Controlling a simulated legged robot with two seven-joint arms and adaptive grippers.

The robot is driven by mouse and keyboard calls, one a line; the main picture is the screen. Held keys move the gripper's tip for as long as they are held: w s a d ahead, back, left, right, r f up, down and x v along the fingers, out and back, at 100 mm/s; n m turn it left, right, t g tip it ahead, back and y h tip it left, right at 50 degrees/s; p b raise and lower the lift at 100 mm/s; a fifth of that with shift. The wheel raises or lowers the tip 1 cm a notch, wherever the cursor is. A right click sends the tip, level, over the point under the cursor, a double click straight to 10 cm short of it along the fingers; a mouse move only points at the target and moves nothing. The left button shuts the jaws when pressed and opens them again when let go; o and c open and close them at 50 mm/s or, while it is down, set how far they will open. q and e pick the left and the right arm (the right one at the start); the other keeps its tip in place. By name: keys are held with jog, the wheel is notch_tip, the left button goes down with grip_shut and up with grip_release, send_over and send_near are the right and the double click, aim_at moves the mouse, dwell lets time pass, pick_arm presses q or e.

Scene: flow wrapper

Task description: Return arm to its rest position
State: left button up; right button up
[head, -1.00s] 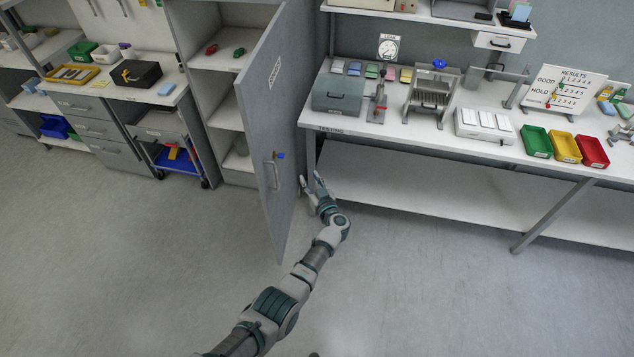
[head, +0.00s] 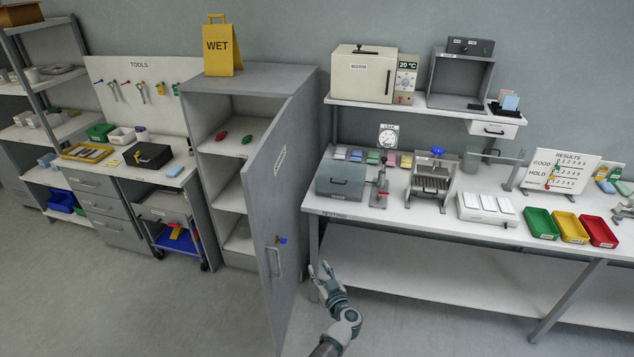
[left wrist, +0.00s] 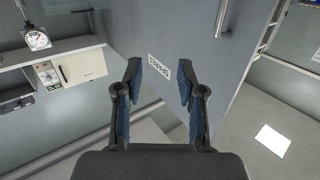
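My left gripper (head: 322,271) is beside the open grey cabinet door (head: 280,180), on its right side, low and in front of the workbench. In the left wrist view the gripper (left wrist: 157,80) has its two blue-padded fingers spread apart with nothing between them. The cabinet door (left wrist: 165,35) with its label fills the space beyond the fingers there. A gap shows between gripper and door in the head view. My right gripper is not in view.
The grey cabinet (head: 250,80) stands open with red and green items on its upper shelf and a yellow WET sign (head: 222,48) on top. The testing bench (head: 400,219) stands right of the door, with coloured bins. The floor (head: 130,300) at left is clear.

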pick_arm(q)
jog(key=s+f+m+g+h, duration=0.1)
jog(key=s+f+m+h, duration=0.2)
jog(key=s+h, duration=0.25)
jog(key=s+a+f+m+g+h, duration=0.1)
jog(key=s+f+m+g+h, duration=0.15)
jog(key=s+h, duration=0.35)
jog(key=s+f+m+g+h, duration=0.1)
jog(key=s+f+m+h, duration=0.25)
jog(key=s, duration=0.45)
jog(key=s+a+f+n+g+y, duration=0.15)
jog(key=s+a+g+y, duration=0.25)
jog(key=s+a, duration=0.85)
jog(key=s+a+f+n+g+y, duration=0.15)
jog(key=s+a+g+y, duration=0.25)
jog(key=s+a, duration=0.85)
jog(key=s+d+f+g, duration=0.1)
jog(key=s+f, duration=0.1)
jog(key=f, duration=1)
jog(key=s+d+f+g, duration=0.1)
jog(key=s+d+f, duration=0.1)
jog(key=f, duration=1.1)
jog(key=s+a+f, duration=0.3)
jog(key=s+f, duration=1.4)
jog(key=shift+s+a+m+g, duration=0.15)
jog(key=shift+s+m+g, duration=0.15)
jog(key=shift+s+g, duration=0.1)
jog(key=shift+f, duration=0.1)
